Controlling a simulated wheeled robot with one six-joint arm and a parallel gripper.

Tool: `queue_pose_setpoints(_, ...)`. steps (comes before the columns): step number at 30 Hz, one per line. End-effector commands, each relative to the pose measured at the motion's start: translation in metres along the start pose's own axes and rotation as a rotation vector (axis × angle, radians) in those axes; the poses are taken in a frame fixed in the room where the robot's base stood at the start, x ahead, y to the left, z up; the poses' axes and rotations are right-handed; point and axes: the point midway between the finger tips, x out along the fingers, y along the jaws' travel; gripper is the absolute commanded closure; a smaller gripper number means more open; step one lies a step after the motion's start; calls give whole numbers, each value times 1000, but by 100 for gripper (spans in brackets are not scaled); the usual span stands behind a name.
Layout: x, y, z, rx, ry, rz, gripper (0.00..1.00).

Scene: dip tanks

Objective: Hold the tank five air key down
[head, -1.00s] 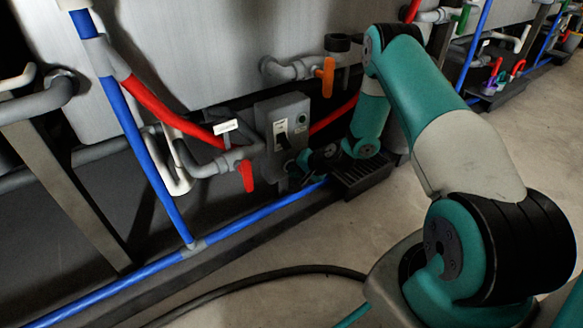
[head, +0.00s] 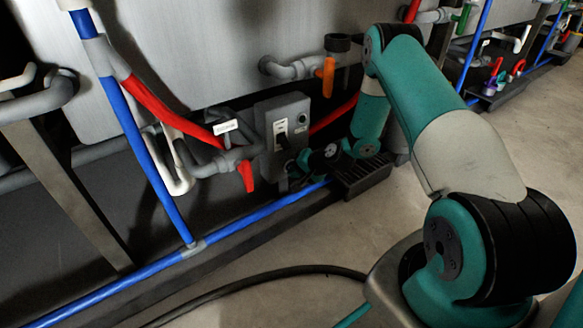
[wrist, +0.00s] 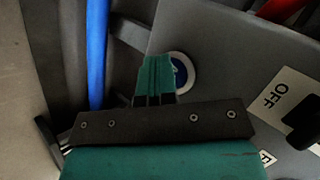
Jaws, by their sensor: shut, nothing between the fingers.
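A grey control box (head: 268,118) is mounted below the tank wall. Its face has a black switch (wrist: 303,122) with an OFF label (wrist: 283,98). A round key (wrist: 181,72) with a white ring and blue symbol is on the same face in the wrist view. My gripper (wrist: 157,60) is shut and empty, its teal fingertips over the left part of this key and hiding some of it. I cannot tell whether they touch it or whether it is pressed in. In the head view my gripper (head: 294,172) is at the lower front of the box.
A red-handled valve (head: 247,176) is left of the box, an orange-handled one (head: 328,77) above right. A blue pipe (head: 120,286) runs along the floor edge. A black slotted tray (head: 366,177) is right of my gripper. A dark hose (head: 290,270) crosses the open floor.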

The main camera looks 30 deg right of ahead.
Motion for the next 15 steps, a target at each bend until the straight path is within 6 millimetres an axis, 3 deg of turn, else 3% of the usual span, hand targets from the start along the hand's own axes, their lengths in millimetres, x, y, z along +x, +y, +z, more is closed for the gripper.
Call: queue_pose_setpoints(15,-6,3,4,1,0,1,100)
